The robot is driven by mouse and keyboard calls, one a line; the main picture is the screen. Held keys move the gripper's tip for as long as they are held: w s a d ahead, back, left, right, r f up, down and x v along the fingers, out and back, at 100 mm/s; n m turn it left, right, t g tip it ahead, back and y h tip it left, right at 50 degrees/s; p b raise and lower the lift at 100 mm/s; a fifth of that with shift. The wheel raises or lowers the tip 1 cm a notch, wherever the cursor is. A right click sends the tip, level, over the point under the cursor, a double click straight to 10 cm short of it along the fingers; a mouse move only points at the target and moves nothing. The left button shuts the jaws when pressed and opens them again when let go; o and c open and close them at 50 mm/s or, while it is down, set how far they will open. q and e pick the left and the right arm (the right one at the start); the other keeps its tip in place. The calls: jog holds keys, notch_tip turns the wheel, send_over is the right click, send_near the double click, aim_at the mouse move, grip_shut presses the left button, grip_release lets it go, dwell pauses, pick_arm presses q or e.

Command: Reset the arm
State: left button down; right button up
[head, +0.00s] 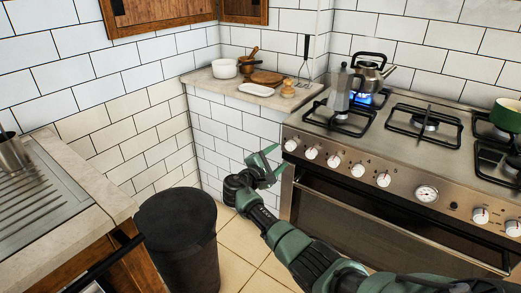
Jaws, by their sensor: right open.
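My right arm (310,255), green and black, reaches in from the lower right. Its gripper (276,160) is open and empty, with the green fingers spread. It is in the air in front of the small tiled counter and by the stove's left front corner. I see nothing between the fingers. My left gripper is not in view.
The stove (440,135) at right holds a moka pot (343,90), a kettle (369,72) over a blue flame and a green pot (507,114). A corner counter (210,82) holds white bowls (224,69) and a wooden board (267,78). A dark bin (180,245) stands below.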

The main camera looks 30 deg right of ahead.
jog(key=shift+a, duration=0.1)
